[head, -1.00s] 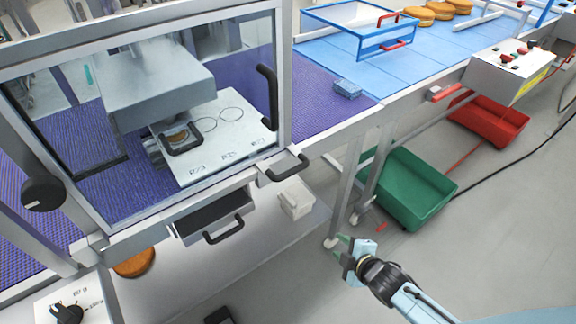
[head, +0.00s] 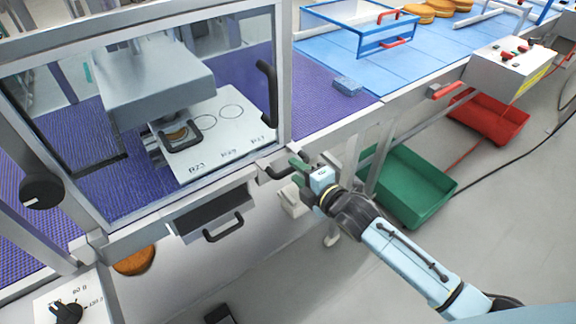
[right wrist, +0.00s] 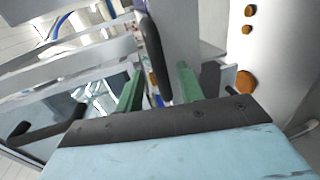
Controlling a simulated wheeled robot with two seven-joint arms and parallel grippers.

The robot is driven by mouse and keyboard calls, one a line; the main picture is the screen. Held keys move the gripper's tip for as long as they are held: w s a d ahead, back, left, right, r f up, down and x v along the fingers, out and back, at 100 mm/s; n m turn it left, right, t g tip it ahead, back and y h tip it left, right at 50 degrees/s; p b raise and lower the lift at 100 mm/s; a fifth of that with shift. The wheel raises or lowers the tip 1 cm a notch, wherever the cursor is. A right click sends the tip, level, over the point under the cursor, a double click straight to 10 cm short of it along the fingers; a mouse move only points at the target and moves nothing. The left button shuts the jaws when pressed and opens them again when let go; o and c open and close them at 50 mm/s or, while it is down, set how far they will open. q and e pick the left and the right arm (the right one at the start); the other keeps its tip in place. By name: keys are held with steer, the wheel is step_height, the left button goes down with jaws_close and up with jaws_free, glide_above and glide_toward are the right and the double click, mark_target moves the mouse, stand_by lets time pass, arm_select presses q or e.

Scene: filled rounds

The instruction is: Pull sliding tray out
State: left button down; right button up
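A metal sliding tray (head: 262,163) with a black bar handle (head: 281,174) sticks out below the lower right corner of the glass door. My right gripper (head: 298,168) is at this handle, at its right end. In the right wrist view the green fingertips (right wrist: 158,88) are apart, and a black handle bar (right wrist: 155,50) runs between them with gaps showing at both sides. The gripper looks open around the bar, not closed on it. My left gripper is not in view.
The glass door has a black vertical handle (head: 267,92). A grey drawer (head: 210,210) with a black handle hangs lower left. A green crate (head: 412,190) and red crate (head: 492,120) stand on the floor at right. A knob box (head: 85,300) is lower left.

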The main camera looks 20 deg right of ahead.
steer(key=shift+x, duration=2.35)
jaws_close()
